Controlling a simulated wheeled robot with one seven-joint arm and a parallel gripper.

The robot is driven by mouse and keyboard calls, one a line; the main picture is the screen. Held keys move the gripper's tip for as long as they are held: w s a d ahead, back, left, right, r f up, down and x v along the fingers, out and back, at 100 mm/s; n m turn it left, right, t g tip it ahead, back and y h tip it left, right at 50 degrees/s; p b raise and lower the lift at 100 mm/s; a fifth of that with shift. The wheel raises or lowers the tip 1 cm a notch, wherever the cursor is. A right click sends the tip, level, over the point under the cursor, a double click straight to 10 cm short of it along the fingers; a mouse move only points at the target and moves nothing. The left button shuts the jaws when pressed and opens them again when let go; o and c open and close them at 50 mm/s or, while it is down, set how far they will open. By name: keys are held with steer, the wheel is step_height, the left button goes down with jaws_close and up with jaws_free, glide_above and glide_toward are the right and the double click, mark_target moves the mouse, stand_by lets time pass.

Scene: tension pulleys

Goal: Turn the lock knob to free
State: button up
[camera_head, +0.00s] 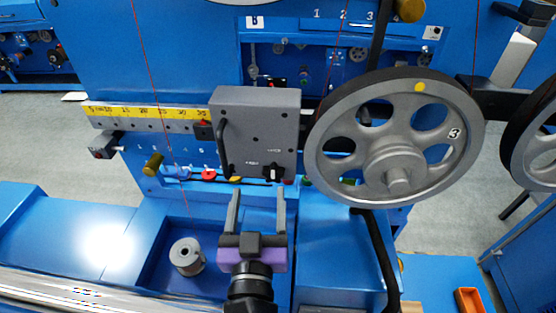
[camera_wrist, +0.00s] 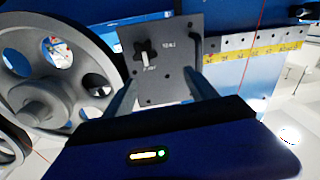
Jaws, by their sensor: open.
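The label words are too small to read surely. My gripper (camera_head: 257,205) has its two grey fingers apart and empty, in front of and below the box. In the wrist view my gripper (camera_wrist: 160,95) has a finger on each side of the plate's lower part. The fingers appear apart from the knob.
A large grey pulley wheel (camera_head: 328,161) stands right of the box. A yellow scale (camera_head: 150,112) runs to its left, and a black handle (camera_head: 222,148) is on its left side. A grey spool (camera_head: 186,257) sits in the blue tray. Small coloured knobs (camera_head: 208,174) line the rail below.

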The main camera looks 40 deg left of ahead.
mark_target(273, 175)
steer(key=shift+m+h, duration=0.9)
steer(key=w, duration=0.2)
steer(key=w+a+f+p, duration=0.1)
steer(key=w, duration=0.1)
steer(key=w+a+p, duration=0.1)
steer(key=w, duration=0.2)
steer(key=shift+f, duration=0.35)
steer(key=shift+w+a+f, duration=0.15)
steer(key=shift+w+a, duration=0.2)
steer(key=shift+w, duration=0.2)
steer(key=shift+c, duration=0.5)
steer(key=c, duration=1.3)
